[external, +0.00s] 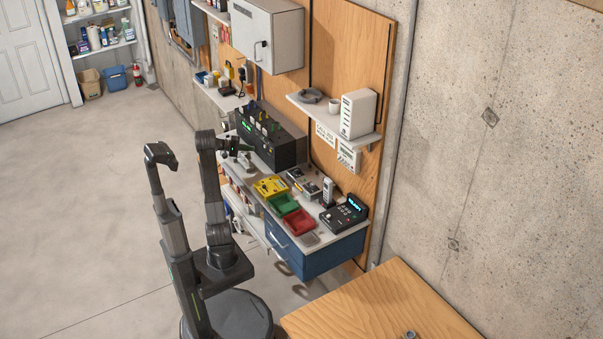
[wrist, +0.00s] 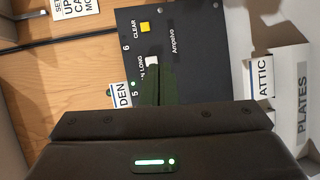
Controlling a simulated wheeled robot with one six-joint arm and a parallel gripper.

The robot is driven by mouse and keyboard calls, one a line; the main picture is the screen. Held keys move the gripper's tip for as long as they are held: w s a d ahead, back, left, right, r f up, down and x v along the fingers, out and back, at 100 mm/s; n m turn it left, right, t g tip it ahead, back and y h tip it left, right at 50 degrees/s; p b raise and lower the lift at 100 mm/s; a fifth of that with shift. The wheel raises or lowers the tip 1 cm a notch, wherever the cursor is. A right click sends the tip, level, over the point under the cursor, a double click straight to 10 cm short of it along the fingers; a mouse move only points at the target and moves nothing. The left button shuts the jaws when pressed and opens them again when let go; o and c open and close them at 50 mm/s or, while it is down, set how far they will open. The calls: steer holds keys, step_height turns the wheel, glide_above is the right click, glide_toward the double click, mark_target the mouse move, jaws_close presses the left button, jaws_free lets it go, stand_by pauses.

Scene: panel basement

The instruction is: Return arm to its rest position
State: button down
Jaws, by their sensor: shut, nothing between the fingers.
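In the external view my arm is raised and bent over the left end of the workbench (external: 325,240). My gripper (external: 246,155) is at its end, in front of the black panel box (external: 283,150); I cannot tell whether they touch. In the wrist view my gripper's dark fingers (wrist: 158,88) are shut and empty. They point toward a black panel (wrist: 185,45) with a yellow button (wrist: 145,27) marked CLEAR and a white button (wrist: 151,61). The fingers and housing hide the lower part of this panel.
On the bench are a yellow bin (external: 270,187), a green bin (external: 283,204), a red bin (external: 299,222) and a dark keypad device (external: 344,213). A wall shelf (external: 335,120) and white cabinet (external: 267,35) are above. A wooden table (external: 385,305) is at lower right. Floor at left is clear.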

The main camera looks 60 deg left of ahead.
steer(key=d+m+g+h+p, duration=0.1)
steer(key=d+m+g, duration=0.1)
steer(key=d, duration=0.6)
steer(key=shift+w+d+g, duration=0.3)
steer(key=shift+g, duration=0.1)
